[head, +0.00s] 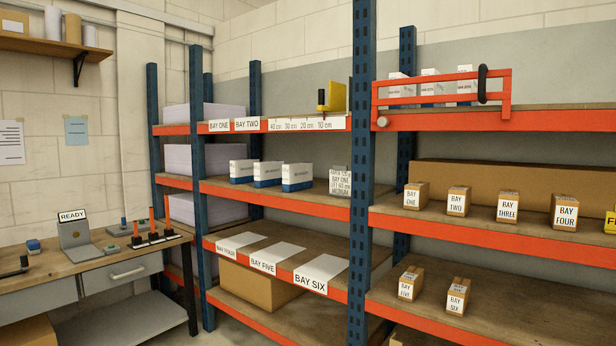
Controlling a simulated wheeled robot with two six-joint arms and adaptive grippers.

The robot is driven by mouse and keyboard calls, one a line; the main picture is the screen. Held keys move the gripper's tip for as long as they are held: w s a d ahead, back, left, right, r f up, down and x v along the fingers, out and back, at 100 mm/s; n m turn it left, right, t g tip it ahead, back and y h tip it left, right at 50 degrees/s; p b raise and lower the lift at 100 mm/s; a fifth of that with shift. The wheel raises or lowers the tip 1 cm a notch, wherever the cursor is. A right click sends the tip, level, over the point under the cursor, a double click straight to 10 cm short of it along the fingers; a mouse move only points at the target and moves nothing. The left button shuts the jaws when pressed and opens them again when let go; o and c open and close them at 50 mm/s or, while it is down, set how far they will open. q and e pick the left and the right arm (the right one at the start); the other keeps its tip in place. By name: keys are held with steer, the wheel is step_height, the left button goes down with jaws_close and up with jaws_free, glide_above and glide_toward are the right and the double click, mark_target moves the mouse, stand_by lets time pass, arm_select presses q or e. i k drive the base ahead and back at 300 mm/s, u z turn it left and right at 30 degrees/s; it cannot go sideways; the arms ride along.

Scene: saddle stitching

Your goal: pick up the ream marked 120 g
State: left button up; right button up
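Three white-and-blue packs stand in a row on the middle shelf of the left rack: the left pack (242,171), the middle pack (267,174) and the right pack (297,177). Their print is too small to read, so I cannot tell which is marked 120 g. A white block or card (340,182) with several printed lines stands to their right, against the blue post. Its top line seems to read 120 g, with BAY ONE below. Neither of my grippers is in view.
A blue post (361,200) divides the racks. Small labelled boxes, such as BAY THREE (507,208), stand on the right rack. White sheets (276,256) lie on the lower left shelf. A workbench (75,262) with a READY device (75,232) stands at left.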

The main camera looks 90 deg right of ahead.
mark_target(267, 175)
steer(key=z, duration=2.75)
steer(key=i, duration=3.15)
steer(key=z, duration=0.05)
